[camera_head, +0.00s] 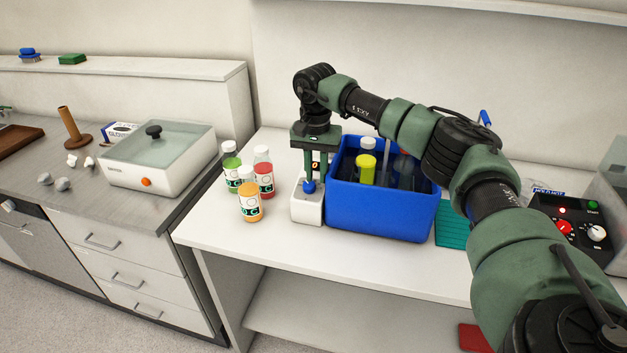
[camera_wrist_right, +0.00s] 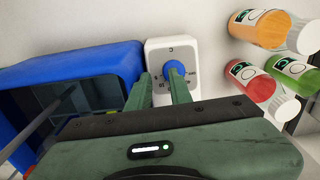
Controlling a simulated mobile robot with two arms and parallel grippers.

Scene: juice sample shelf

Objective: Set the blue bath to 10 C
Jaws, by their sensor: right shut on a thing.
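The blue bath (camera_head: 380,215) is an open blue tub on the white bench. My right gripper (camera_head: 309,180) reaches down from above and is shut on the knob. In the right wrist view, the fingers (camera_wrist_right: 161,82) close around the blue knob (camera_wrist_right: 174,70), and a printed scale shows partly around it. My left gripper is out of view.
A bottle with a yellow-green body (camera_head: 366,168) stands in the bath. Green (camera_head: 231,172), red (camera_head: 264,175) and orange (camera_head: 249,204) juice bottles stand close to the left of the control unit. A black box with knobs (camera_head: 570,225) is at the right. The bench front is clear.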

